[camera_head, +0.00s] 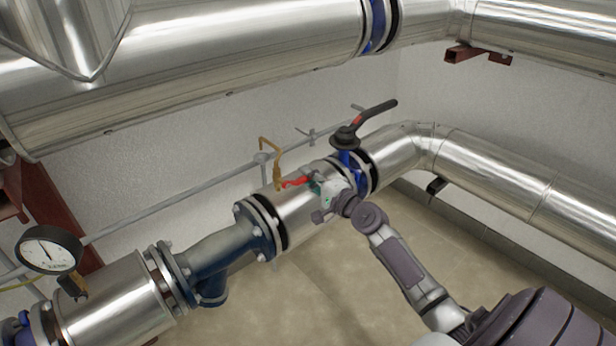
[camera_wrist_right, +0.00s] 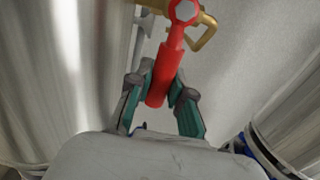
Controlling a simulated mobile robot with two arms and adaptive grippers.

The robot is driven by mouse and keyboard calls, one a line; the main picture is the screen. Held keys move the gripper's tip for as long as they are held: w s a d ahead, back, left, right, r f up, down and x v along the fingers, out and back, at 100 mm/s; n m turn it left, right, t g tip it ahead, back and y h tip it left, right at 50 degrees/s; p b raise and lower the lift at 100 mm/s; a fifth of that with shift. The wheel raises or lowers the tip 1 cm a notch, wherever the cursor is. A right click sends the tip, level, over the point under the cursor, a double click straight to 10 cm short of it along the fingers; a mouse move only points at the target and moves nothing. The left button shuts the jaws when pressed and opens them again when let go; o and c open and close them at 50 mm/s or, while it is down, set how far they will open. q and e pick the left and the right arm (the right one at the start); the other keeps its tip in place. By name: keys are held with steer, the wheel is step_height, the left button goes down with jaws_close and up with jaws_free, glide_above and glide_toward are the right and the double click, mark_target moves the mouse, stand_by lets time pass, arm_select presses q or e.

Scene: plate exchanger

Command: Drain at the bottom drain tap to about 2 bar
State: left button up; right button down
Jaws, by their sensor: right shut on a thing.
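The drain tap has a red lever handle (camera_head: 295,182) and a brass body with a bent brass tube (camera_head: 272,150) on the pipe in the middle of the head view. In the right wrist view the red lever (camera_wrist_right: 168,68) points toward me, with the brass tap body (camera_wrist_right: 204,22) behind its far end. My right gripper (camera_head: 315,186) is at the lever's free end; in the wrist view its green-padded fingers (camera_wrist_right: 162,97) are on both sides of the lever and shut on it. A round pressure gauge (camera_head: 49,249) is at lower left; its scale is too small to read. My left gripper is not in view.
A valve with a black handle (camera_head: 375,115) stands just right of my right gripper. A blue strainer (camera_head: 225,255) and bolted flanges lie to the left. Large metal-clad pipes (camera_head: 200,50) run overhead. The floor below is clear.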

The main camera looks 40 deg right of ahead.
steer(key=c, duration=1)
jaws_free()
steer(key=s, duration=0.8)
steer(key=s+d, duration=0.1)
steer(key=s, duration=0.3)
